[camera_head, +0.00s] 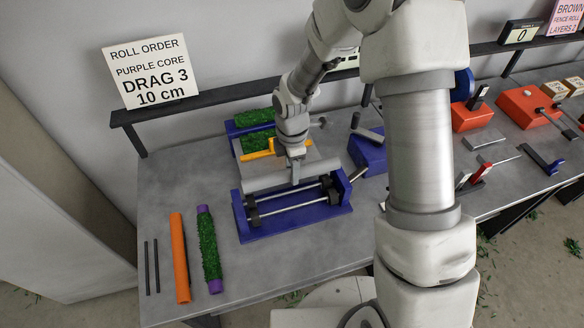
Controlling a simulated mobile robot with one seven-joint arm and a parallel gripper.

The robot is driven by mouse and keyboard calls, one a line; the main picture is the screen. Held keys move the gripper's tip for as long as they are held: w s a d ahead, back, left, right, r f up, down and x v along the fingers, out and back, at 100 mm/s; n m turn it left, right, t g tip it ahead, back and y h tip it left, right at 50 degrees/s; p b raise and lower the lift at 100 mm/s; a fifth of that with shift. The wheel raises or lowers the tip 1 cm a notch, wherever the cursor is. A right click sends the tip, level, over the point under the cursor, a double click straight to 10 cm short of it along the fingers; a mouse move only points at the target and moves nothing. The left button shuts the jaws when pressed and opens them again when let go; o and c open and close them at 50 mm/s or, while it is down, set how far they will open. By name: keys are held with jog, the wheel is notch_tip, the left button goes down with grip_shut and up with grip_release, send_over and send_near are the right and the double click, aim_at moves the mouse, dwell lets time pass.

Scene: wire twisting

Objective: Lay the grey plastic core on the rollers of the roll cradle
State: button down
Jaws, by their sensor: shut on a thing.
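The grey plastic core (266,184) is a light grey tube lying roughly level, left to right, in my gripper. My gripper (294,178) points down and is shut on the core near its middle. The roll cradle (272,225) is a dark blue frame with black rollers (254,216) and metal rods. The core shows just behind and above the front of the cradle and overlaps its back edge in the picture. I cannot tell whether the core touches the rollers.
An orange tube (180,258) and a green-wrapped purple core (208,248) lie at left, beside two thin black rods (151,267). A blue-framed stand with green turf (256,140) and a yellow bar (262,154) is behind. A blue block (368,152) stands right. The front table is clear.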

jog(key=shift+f+b, duration=1.5)
jog(key=shift+f, duration=0.8)
jog(key=shift+f+b, duration=1.9)
jog(key=shift+f, duration=0.45)
jog(key=shift+c, duration=1.8)
grip_release()
jog(key=shift+r, duration=0.1)
notch_tip(320, 180, up, 17)
jog(key=shift+r+p, duration=0.1)
jog(key=shift+p, duration=0.55)
jog(key=shift+r, duration=0.1)
